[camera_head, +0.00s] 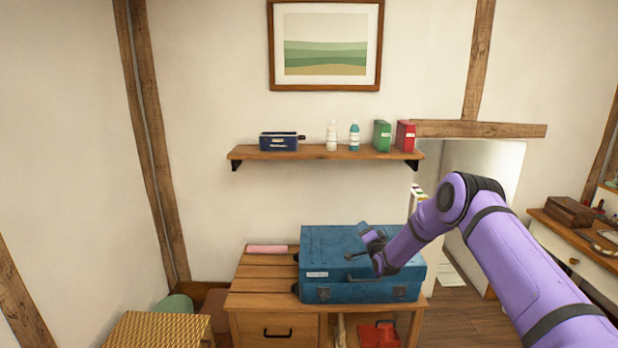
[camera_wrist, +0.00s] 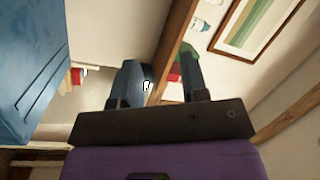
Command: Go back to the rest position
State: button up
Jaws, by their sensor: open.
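My gripper (camera_head: 368,243) is at the end of my purple arm, in front of and over the blue suitcase (camera_head: 335,245) in the head view. In the wrist view my gripper (camera_wrist: 165,75) shows two dark fingers standing apart with nothing held between them. The blue suitcase (camera_wrist: 25,60) fills the left side of the wrist view. It lies flat and closed on the wooden cabinet (camera_head: 262,302). I cannot tell from the head view how much gap there is between my gripper and the suitcase.
A wall shelf (camera_head: 325,153) above holds a dark blue case (camera_head: 279,142), two bottles, a green box (camera_head: 382,136) and a red box (camera_head: 405,136). A pink roll (camera_head: 267,249) lies left of the suitcase. A woven basket (camera_head: 155,330) stands front left. A desk (camera_head: 575,245) stands right.

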jog(key=s+d+r+n+g+h, duration=0.15)
jog(key=s+r, duration=0.25)
jog(key=r, duration=0.6)
jog(key=s+r+n+g, duration=0.2)
jog(key=s+r, duration=0.1)
jog(key=r, duration=0.6)
jog(key=s+d+r+n+g+h, duration=0.15)
jog(key=s+r, duration=0.25)
jog(key=r, duration=0.6)
jog(key=s+d+r+n+g, duration=0.1)
jog(key=s+d+r+g, duration=0.1)
jog(key=s+r, duration=0.5)
jog(key=s+d+r+n+g, duration=0.1)
jog(key=s+r, duration=0.3)
jog(key=s, duration=0.8)
jog(key=s+d+f+n+g, duration=0.1)
jog(key=s+d+g, duration=0.1)
jog(key=s, duration=1.6)
jog(key=s+d+f+n+g+h, duration=0.1)
jog(key=s+g, duration=0.2)
jog(key=s, duration=1.5)
jog(key=shift+s+d+f+g, duration=0.2)
jog(key=shift+s+d+g, duration=0.1)
jog(key=shift+s+d, duration=0.05)
